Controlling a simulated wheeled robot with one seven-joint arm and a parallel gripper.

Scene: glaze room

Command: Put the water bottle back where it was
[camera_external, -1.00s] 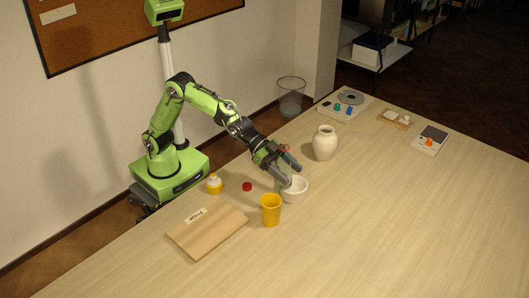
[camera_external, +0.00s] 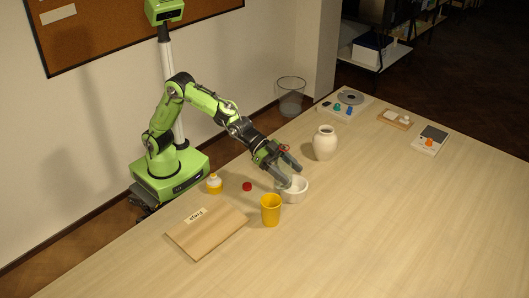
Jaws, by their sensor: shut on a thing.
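A small bottle (camera_external: 213,184) with a yellow-orange lower part and a pale top stands upright on the table near my base. It is the only bottle I can make out; I cannot tell if it holds water. My gripper (camera_external: 293,176) is well to the right of it, low over the table at a white bowl (camera_external: 295,192). The fingers point down at the bowl's far left rim, and the gripper appears shut on the bowl. The exact contact is too small to see. The bowl is upright, on or very near the table.
A yellow cup (camera_external: 271,210) stands just in front of the bowl. A red cap (camera_external: 247,186) lies between bottle and bowl. A cream vase (camera_external: 325,143) stands behind right.

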